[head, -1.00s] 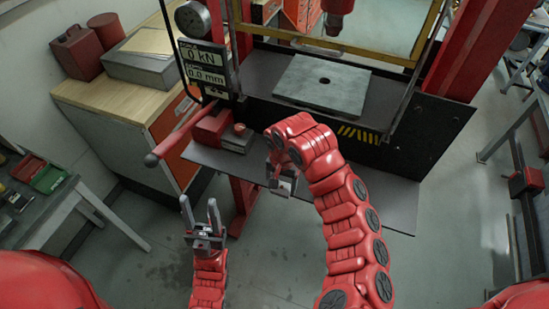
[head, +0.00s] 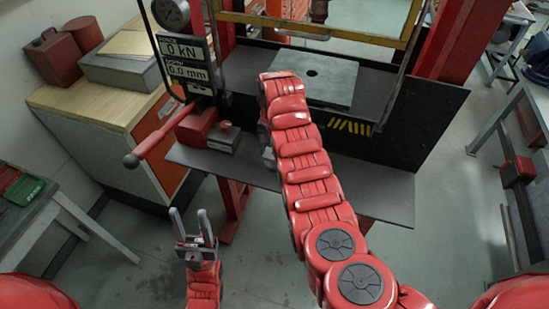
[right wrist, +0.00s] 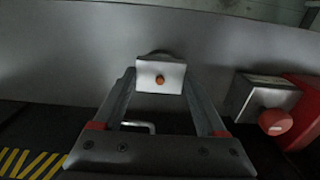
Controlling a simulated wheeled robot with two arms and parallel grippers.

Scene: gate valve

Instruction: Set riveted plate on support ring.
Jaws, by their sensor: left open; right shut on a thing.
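My right gripper (right wrist: 160,88) is shut on a small pale metal plate with an orange rivet (right wrist: 173,72), held between its fingertips in the right wrist view. A dark rounded edge shows just behind the plate; I cannot tell whether it is the support ring. I cannot make out the support ring in the head view either. There, my right arm covers most of the right gripper, with only a grey bit (head: 268,157) showing, and the plate is hidden. My left gripper (head: 189,213) is open and empty, low in front of the press.
The press has a grey bed plate with a hole (head: 327,82) and a dark front shelf (head: 375,192). A red unit with a knob (head: 224,127) and a red lever (head: 158,138) stand at the left; the knob shows in the right wrist view (right wrist: 275,122). A wooden-topped cabinet (head: 85,106) is further left.

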